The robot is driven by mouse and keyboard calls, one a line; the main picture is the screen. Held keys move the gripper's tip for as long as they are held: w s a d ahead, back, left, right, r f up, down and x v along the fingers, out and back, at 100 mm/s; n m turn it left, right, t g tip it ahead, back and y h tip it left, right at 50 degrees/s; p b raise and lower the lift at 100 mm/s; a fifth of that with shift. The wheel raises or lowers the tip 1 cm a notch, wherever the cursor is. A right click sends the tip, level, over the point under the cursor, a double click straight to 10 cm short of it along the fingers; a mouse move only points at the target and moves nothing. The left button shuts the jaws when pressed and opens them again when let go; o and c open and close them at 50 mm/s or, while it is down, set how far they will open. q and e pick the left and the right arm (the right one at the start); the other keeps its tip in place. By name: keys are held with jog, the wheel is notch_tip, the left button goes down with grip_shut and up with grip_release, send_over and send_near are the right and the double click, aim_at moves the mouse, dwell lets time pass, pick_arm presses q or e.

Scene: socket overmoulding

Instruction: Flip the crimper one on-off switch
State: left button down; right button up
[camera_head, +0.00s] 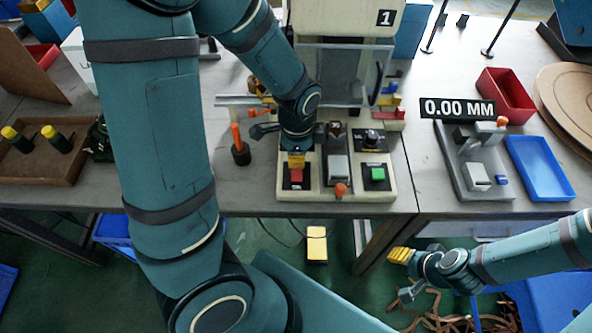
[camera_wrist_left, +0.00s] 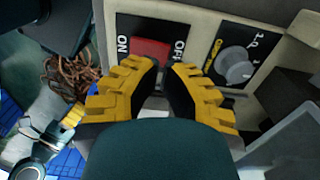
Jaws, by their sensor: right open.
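The crimper (camera_head: 345,22) carries a sign "1" at the top of the head view. Its red on-off switch (camera_head: 297,177) sits on the front left of its base. In the left wrist view the red switch (camera_wrist_left: 150,50) lies between the labels ON and OFF; which side is pressed I cannot tell. My left gripper (camera_head: 296,158) is right over the switch. In the wrist view its yellow fingers (camera_wrist_left: 165,72) point at the switch's lower edge with a narrow gap; contact is unclear. My right gripper (camera_head: 402,272) is open and empty, off the table's front edge.
An orange-handled tool (camera_head: 237,140) stands to the left. A blue tray (camera_head: 540,168) and a red bin (camera_head: 505,95) are to the right.

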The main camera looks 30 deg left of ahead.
pick_arm(q)
jog(key=shift+f+b, duration=0.5)
jog(key=shift+f, duration=0.75)
dwell(0.8)
jog(key=shift+f, duration=0.55)
dwell(0.5)
jog(key=shift+r+p, duration=3.1)
jog(key=shift+r, duration=0.5)
jog(key=shift+f, duration=0.1)
jog(key=shift+s, duration=0.1)
